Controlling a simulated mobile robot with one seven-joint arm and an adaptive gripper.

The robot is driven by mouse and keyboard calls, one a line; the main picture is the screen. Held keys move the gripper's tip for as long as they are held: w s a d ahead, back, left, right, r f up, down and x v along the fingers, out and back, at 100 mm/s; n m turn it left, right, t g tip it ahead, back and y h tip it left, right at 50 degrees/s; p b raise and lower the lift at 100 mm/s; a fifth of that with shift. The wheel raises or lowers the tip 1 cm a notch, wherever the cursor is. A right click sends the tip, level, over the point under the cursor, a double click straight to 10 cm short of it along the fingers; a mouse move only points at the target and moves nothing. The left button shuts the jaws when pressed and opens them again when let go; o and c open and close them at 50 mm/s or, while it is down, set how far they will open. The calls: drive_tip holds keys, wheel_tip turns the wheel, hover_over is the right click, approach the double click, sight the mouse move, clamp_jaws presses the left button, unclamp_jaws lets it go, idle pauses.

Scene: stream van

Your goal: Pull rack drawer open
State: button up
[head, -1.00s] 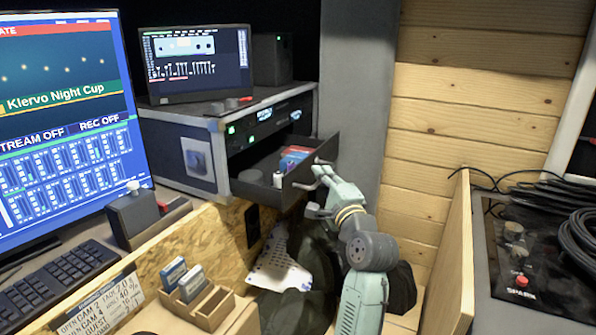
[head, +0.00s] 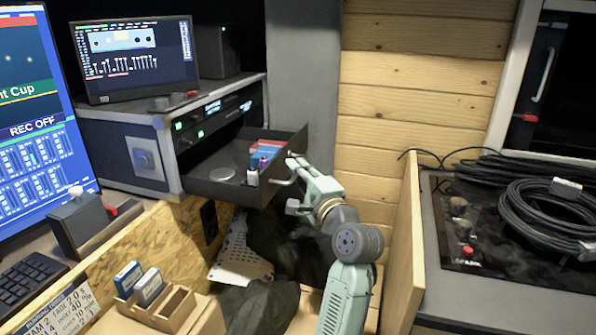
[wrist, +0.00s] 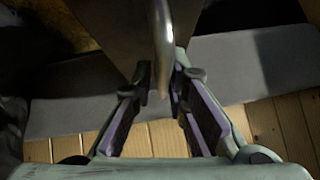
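The rack drawer (head: 214,188) is dark and stands pulled out of the rack (head: 145,160), which is below the small monitor. A round tin, a small white-capped bottle and red and blue boxes lie in it. Its metal handle (head: 284,181) is on the drawer front. My gripper (head: 290,184) is at that handle. In the wrist view, the handle (wrist: 161,45) runs down between the two fingertips of my gripper (wrist: 162,80), with a finger close on each side. The fingers look closed around it, though exact contact is hard to see.
A wooden side panel (head: 404,250) rises just right of my arm, beside a counter with coiled black cables (head: 545,215). A chipboard partition (head: 165,235) and a wooden card holder (head: 160,305) stand at left. A dark bag-like shape (head: 285,245) lies below the drawer.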

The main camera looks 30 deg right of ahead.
drive_tip(key=shift+o, duration=1.4)
drive_tip(key=s, duration=0.7)
drive_tip(key=shift+s+a+f, duration=0.2)
drive_tip(key=shift+a+f, duration=0.25)
drive_tip(key=shift+r, duration=0.1)
